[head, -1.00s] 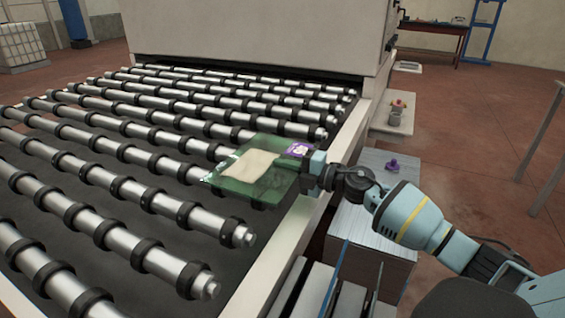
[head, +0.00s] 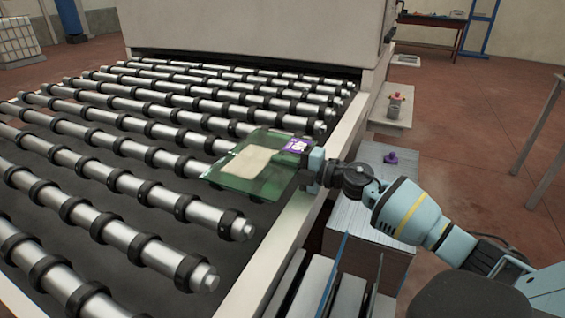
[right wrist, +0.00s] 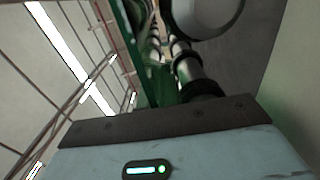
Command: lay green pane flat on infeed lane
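The green pane (head: 275,184) is see-through, with a beige patch (head: 250,161) and a purple label (head: 297,145) on its face. It is over the right ends of the infeed lane's rollers (head: 205,206), somewhat tilted. I cannot tell whether its lower edge touches a roller. My right gripper (head: 311,170) is shut on the pane's right edge, above the lane's pale side rail (head: 287,226). In the right wrist view, green glass (right wrist: 163,84) runs away from the gripper, with rollers beside it; the fingertips are hidden there. My left gripper is not in view.
A large pale machine housing (head: 250,35) stands across the far end of the lane. Right of the rail are a grey-topped block (head: 365,205) with a purple knob (head: 391,157) and a small shelf (head: 391,118). The rollers left of the pane are clear.

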